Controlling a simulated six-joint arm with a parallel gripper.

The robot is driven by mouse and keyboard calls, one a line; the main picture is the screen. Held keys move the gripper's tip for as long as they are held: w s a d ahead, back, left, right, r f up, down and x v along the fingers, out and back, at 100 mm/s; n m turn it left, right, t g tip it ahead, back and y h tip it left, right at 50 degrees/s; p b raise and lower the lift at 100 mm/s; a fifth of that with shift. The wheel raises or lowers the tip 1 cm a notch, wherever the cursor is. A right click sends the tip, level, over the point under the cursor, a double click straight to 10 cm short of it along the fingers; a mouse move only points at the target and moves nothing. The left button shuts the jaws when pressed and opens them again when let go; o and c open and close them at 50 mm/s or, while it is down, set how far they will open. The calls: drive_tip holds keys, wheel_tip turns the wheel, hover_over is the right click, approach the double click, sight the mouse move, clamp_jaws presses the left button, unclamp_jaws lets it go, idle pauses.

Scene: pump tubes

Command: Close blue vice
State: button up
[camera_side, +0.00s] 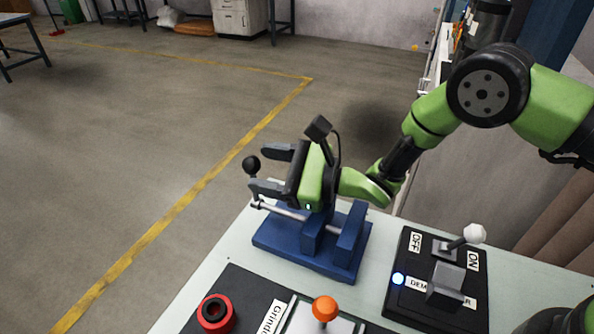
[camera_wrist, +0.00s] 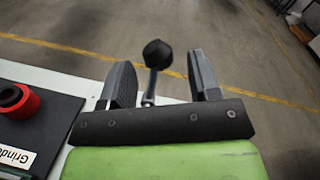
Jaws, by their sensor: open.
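The blue vice (camera_side: 292,250) stands on the pale table at its far edge. Its metal screw rod points left and ends in a handle with a black ball knob (camera_side: 251,165). My gripper (camera_side: 267,168) is just above the vice, its fingers pointing left, one on either side in height of the knob area. In the wrist view the black knob (camera_wrist: 157,54) stands just beyond and between the two open fingers of my gripper (camera_wrist: 160,85), a little nearer the middle than either finger. I cannot tell if a finger touches the handle. The vice body is hidden in the wrist view.
A black panel holds a red ring button (camera_side: 216,313) and an orange-knobbed lever (camera_side: 325,308). A switch box (camera_side: 437,283) with a white-knobbed lever and OFF/ON labels stands right of the vice. Open floor lies beyond the table edge.

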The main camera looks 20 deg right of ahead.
drive_tip(key=shift+v, duration=2.7)
drive_tip(key=shift+r, duration=0.1)
wheel_tip(320, 180, up, 10)
drive_tip(key=m+t+h, duration=0.4)
drive_tip(key=m, duration=0.4)
hover_over(255, 173)
drive_tip(key=shift+d+r, duration=0.1)
drive_tip(key=shift+r, duration=0.15)
wheel_tip(255, 173, down, 5)
drive_tip(key=shift+w+d+r, duration=0.1)
drive_tip(key=shift+w+d, duration=0.05)
wheel_tip(255, 173, down, 8)
drive_tip(key=shift+r, duration=0.2)
drive_tip(key=shift+r+x, duration=0.2)
drive_tip(key=shift+x, duration=0.75)
drive_tip(key=shift+w+a, duration=0.3)
drive_tip(key=shift+w, duration=0.15)
